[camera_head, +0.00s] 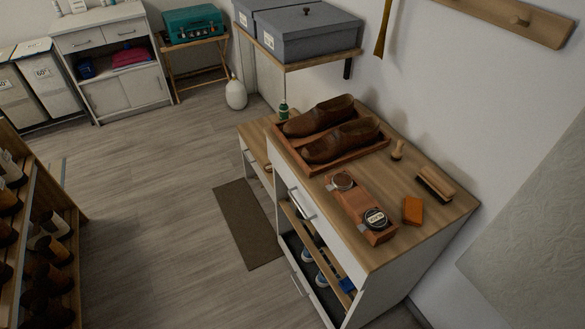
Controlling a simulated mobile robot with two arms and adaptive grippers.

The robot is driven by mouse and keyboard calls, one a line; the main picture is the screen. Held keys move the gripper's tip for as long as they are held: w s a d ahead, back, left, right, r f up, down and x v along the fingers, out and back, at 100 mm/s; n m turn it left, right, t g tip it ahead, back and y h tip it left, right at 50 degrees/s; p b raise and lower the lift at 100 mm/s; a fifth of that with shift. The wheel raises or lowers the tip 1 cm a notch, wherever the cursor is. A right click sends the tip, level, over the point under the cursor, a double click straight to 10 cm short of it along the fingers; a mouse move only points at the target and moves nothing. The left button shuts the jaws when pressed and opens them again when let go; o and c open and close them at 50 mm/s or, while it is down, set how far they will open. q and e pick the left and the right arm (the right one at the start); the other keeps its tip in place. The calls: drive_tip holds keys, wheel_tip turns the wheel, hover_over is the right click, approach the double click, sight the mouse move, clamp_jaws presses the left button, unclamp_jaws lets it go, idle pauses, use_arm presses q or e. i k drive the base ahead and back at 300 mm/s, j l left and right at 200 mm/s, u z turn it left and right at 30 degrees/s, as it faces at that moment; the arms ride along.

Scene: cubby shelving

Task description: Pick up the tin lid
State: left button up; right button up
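A reddish-brown wooden block or tray (355,201) lies on top of the white cabinet with the wooden top. At its near end is a round dark disc with a pale printed label (375,218), which looks like the tin lid. At its far end is another small round tin (342,181) with a brownish top; I cannot tell whether it is open. Neither of my grippers shows in the head view.
Brown shoes (335,141) sit in a wooden tray behind the block. To the right lie an orange block (412,211), a brush (435,184) and a small wooden-handled tool (397,150). A shelf with grey boxes (308,33) hangs above. Floor left of the cabinet is mostly clear.

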sight(268, 167)
drive_tip(key=i+j+z, duration=0.15)
drive_tip(key=z, duration=0.25)
drive_tip(key=i+j+z, duration=0.1)
drive_tip(key=j+z, duration=0.5)
drive_tip(key=z, duration=0.15)
drive_tip(key=j+z, duration=0.35)
drive_tip(key=i+l, duration=0.05)
